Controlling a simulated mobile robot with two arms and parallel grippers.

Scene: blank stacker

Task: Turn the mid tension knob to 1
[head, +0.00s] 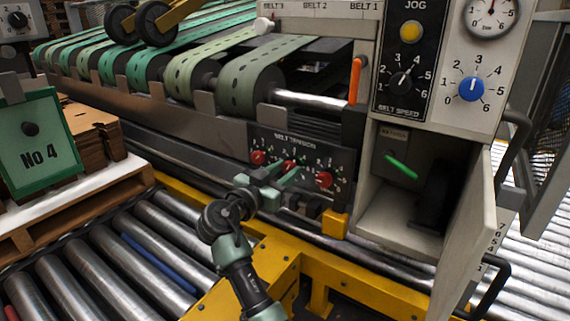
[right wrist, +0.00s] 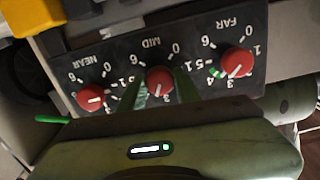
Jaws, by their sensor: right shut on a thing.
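The belt tension panel (head: 306,148) is on the machine's front and has three red knobs. The mid knob (right wrist: 159,80) is the middle one; it is partly hidden by my gripper in the head view (head: 289,165). My right gripper (right wrist: 158,90) is at the mid knob, one green finger on each side, shut on it. It also shows in the head view (head: 273,178), reaching up from below. The mid knob's white pointer seems to face the 3 side, though the fingers cover some numbers. My left gripper is not in view.
The far knob (right wrist: 237,62) and near knob (right wrist: 91,97) are close on either side. A yellow rail (head: 380,275) runs below the panel. An open cabinet door (head: 468,235) stands at the right, beside a blue knob (head: 471,89). Rollers (head: 120,262) lie at the left.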

